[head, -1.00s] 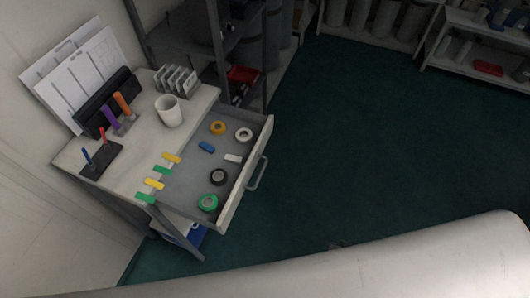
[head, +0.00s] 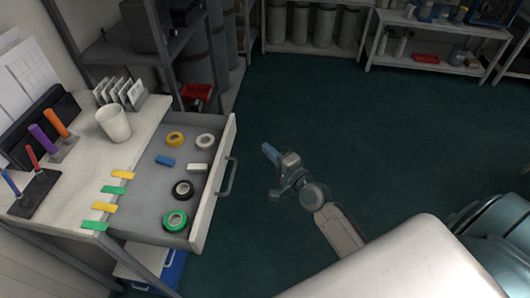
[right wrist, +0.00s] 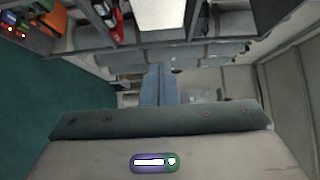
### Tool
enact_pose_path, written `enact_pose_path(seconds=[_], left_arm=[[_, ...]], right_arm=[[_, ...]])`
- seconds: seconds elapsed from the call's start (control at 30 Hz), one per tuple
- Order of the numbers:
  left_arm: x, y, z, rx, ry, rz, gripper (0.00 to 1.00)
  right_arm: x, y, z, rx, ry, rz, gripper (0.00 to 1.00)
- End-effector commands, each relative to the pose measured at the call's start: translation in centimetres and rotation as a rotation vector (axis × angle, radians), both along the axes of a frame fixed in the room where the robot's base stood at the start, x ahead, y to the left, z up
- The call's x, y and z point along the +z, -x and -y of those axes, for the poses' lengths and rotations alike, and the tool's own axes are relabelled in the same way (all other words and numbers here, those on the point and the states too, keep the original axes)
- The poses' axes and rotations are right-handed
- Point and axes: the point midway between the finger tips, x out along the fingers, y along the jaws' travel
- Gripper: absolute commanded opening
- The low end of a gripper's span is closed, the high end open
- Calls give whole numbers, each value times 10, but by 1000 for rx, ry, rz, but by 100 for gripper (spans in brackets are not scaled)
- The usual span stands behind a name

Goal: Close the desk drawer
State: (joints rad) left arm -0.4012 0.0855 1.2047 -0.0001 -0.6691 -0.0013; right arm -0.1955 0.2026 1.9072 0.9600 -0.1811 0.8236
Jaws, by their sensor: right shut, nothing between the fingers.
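The desk drawer (head: 211,196) is pulled out from the right side of the pale desk (head: 73,202). Its grey bar handle (head: 229,178) is on the outer face of its front panel. Inside lie several tape rolls, a blue piece (head: 165,161) and a white piece (head: 197,169). My right gripper (head: 270,153) is shut and empty, over the green floor to the right of the handle and apart from it. In the right wrist view its shut blue-grey fingers (right wrist: 158,85) point away; I cannot make out the drawer there. My left gripper is not in view.
On the desk stand a white cup (head: 114,122), a rack of cards (head: 119,92), a holder with coloured tools (head: 34,192) and several coloured tabs by the drawer opening. A dark metal shelf (head: 139,49) stands behind.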

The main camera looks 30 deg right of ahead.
Motion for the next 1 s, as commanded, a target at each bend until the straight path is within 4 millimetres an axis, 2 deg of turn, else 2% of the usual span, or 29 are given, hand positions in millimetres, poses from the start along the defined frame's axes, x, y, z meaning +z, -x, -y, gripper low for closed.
enact_pose_path(seconds=[0.1,0.37,0.5,0.6,1.0], left_arm=[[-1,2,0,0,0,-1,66],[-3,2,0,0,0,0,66],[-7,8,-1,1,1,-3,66],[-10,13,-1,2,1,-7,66],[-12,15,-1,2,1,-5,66]], right_arm=[[1,-26,-5,-1,0,2,0],[1,-77,-15,0,2,0,0],[1,-86,-34,0,-1,-1,0],[0,-92,-42,0,1,-1,0],[-1,-95,-47,0,4,-1,0]])
